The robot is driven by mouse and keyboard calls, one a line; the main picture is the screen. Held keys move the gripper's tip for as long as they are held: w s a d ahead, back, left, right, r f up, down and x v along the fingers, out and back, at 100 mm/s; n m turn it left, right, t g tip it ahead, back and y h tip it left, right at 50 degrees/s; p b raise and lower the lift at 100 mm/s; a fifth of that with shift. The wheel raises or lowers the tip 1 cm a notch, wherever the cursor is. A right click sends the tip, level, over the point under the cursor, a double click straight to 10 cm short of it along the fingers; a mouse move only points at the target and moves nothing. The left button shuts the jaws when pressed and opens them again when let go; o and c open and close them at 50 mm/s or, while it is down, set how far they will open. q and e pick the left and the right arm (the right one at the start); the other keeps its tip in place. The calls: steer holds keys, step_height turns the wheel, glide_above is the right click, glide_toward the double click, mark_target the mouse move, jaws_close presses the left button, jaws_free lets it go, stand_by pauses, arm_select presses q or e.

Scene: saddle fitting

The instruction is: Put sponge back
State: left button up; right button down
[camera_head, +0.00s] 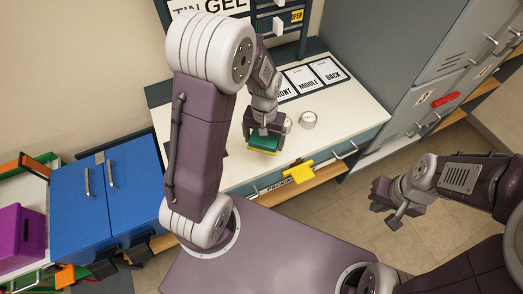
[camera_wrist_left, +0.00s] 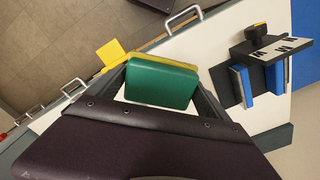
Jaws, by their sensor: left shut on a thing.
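The sponge (camera_head: 264,142), green with a yellow layer, is held in my left gripper (camera_head: 264,130) at the front part of the white worktop. In the left wrist view the green sponge (camera_wrist_left: 160,84) sits between the two dark fingers. Whether its underside touches the worktop is hard to tell. My right gripper (camera_head: 388,202) is at the right, over the floor and away from the worktop; its finger gap is too small to judge.
The white worktop (camera_head: 215,150) carries cards marked FRONT, MIDDLE, BACK (camera_head: 308,78) and round tins (camera_head: 308,120). A yellow piece (camera_head: 300,172) sticks out at its front edge. A black stand with blue pads (camera_wrist_left: 258,65) is near the sponge. Grey cabinets (camera_head: 400,60) stand right, a blue cabinet (camera_head: 105,195) left.

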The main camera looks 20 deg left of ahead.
arm_select(q)
steer(key=shift+a+n, duration=0.25)
steer(key=shift+n, duration=0.95)
steer(key=shift+f+n, duration=0.1)
steer(key=shift+n, duration=0.7)
steer(key=shift+w+d+f+n+b, duration=0.15)
steer(key=shift+f+n+b, duration=0.15)
steer(key=shift+n, duration=0.5)
steer(key=d+f+n, duration=0.1)
steer(key=n+b, duration=0.1)
steer(key=shift+w+d+f+n, duration=0.25)
steer(key=shift+d+f+n, duration=0.1)
steer(key=shift+f+n, duration=0.05)
steer(key=shift+s+d+f+b, duration=0.1)
steer(key=shift+d+f+b, duration=0.75)
steer(key=shift+d+f, duration=0.3)
steer(key=shift+s+d+f, duration=0.1)
steer(key=p, duration=0.1)
glide_above(252, 153)
step_height(252, 153, down, 7)
steer(key=shift+r, duration=0.1)
step_height(252, 153, down, 4)
steer(key=shift+s+r+p, duration=0.1)
steer(key=shift+r+p, duration=0.1)
steer(key=shift+p, duration=0.1)
steer(key=shift+f, duration=0.3)
arm_select(e)
steer(key=shift+s+a+f, duration=0.15)
steer(key=shift+a+f, duration=0.1)
steer(key=shift+f, duration=0.55)
